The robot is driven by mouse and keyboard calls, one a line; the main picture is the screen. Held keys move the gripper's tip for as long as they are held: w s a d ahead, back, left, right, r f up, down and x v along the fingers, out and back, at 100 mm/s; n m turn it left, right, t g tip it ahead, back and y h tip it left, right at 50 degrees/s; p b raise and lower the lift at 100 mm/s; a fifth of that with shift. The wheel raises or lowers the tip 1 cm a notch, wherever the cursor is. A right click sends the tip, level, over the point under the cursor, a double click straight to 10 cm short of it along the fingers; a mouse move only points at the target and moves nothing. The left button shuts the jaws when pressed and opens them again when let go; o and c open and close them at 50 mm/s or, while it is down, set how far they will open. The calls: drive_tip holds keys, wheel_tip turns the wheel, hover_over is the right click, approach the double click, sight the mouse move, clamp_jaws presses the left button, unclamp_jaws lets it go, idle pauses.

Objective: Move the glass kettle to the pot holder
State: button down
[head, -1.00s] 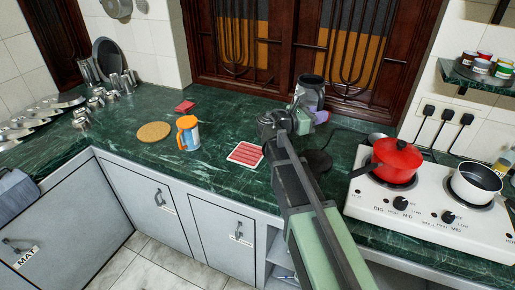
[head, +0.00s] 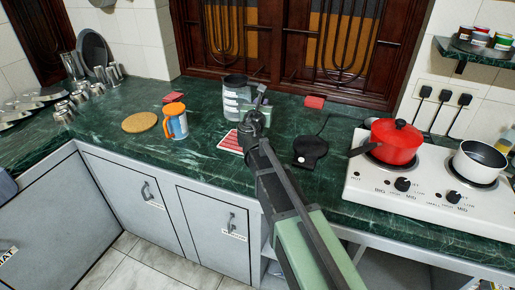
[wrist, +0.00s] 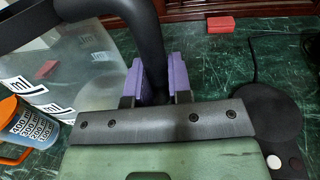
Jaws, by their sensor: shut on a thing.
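The glass kettle (head: 237,95), clear with a black rim and white markings, is upright behind the red-and-white striped mat (head: 229,144). It fills the left of the wrist view (wrist: 85,65). I cannot tell its height above the counter. My gripper (head: 262,97) is at its right side. In the wrist view the purple fingers (wrist: 163,80) are shut on the kettle's black handle (wrist: 148,35). A round cork mat (head: 140,122) lies farther left on the counter. I cannot tell which mat is the pot holder.
An orange-and-blue measuring mug (head: 174,122) stands between the mats. The black kettle base (head: 310,150) lies empty on the right. A red pot (head: 394,143) and a white pan (head: 478,160) sit on the stove. Red blocks (head: 314,102) lie near the back wall.

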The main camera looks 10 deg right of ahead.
wheel_tip(320, 180, down, 12)
drive_tip(key=b, duration=0.9)
drive_tip(key=shift+r, duration=0.3)
drive_tip(key=shift+f, duration=0.1)
drive_tip(key=c, duration=1.5)
unclamp_jaws()
drive_tip(key=shift+f, duration=0.15)
drive_tip(key=o, duration=0.5)
drive_tip(key=shift+c, duration=0.2)
drive_tip(key=shift+s+r+p, duration=0.15)
drive_tip(key=shift+r+p, duration=0.15)
drive_tip(key=shift+r, duration=0.05)
drive_tip(key=v, duration=1.2)
drive_tip(key=shift+f, duration=0.1)
